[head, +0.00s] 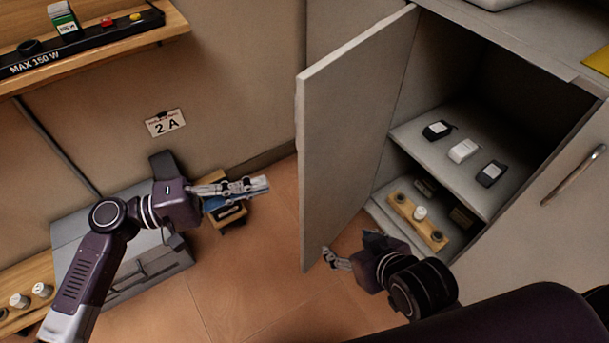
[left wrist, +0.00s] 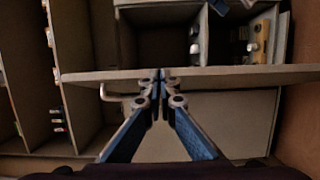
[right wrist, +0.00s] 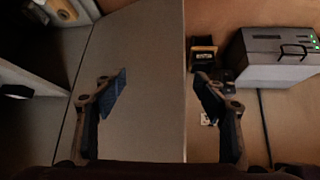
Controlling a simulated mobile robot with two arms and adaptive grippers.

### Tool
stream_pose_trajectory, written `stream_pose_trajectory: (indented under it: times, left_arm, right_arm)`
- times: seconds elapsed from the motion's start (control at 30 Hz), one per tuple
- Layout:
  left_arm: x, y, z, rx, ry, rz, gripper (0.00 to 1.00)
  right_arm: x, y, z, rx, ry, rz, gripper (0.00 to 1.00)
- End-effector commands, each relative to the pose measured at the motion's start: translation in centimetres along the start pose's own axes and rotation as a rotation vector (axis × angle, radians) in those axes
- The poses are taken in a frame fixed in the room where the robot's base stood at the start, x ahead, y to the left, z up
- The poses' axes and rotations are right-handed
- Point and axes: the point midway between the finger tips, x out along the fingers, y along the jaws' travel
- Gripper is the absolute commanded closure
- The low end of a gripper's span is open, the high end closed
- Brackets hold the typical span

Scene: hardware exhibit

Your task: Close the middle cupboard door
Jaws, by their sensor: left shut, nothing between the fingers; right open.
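The middle cupboard door (head: 345,130) is a grey panel standing wide open from the cupboard at the right in the head view. My left gripper (head: 266,185) is shut and empty, to the left of the door and apart from it. In the left wrist view its closed fingertips (left wrist: 160,78) overlap the edge of a panel, likely the door (left wrist: 210,115). My right gripper (head: 328,258) is open near the door's lower corner. In the right wrist view its fingers (right wrist: 165,88) lie either side of the door's edge (right wrist: 160,60); contact cannot be told.
The open cupboard holds three small boxes on its shelf (head: 462,178) and a wooden block (head: 417,222) below. A closed door with a bar handle (head: 573,175) is at the right. A grey metal case (head: 100,230) stands at the left. The tiled floor (head: 250,270) between is mostly clear.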

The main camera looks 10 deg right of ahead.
Motion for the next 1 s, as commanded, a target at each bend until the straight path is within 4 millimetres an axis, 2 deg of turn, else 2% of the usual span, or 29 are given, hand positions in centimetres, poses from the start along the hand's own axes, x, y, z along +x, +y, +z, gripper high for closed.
stream_pose_trajectory:
  times: [0.5, 0.7, 1.0]
  left_arm:
    - [10.0, 0.0, 0.5, 0.003, -0.004, -0.001, 1.00]
    - [11.7, 0.0, 2.4, 0.004, -0.001, -0.001, 1.00]
    - [12.3, -0.1, 2.9, 0.002, 0.000, -0.001, 1.00]
  right_arm:
    - [0.3, -0.3, -2.5, -0.002, 0.099, -0.005, 0.35]
    - [0.2, -0.2, -1.9, -0.002, 0.073, -0.004, 0.35]
    - [0.2, -0.2, -1.4, -0.001, 0.055, -0.003, 0.35]
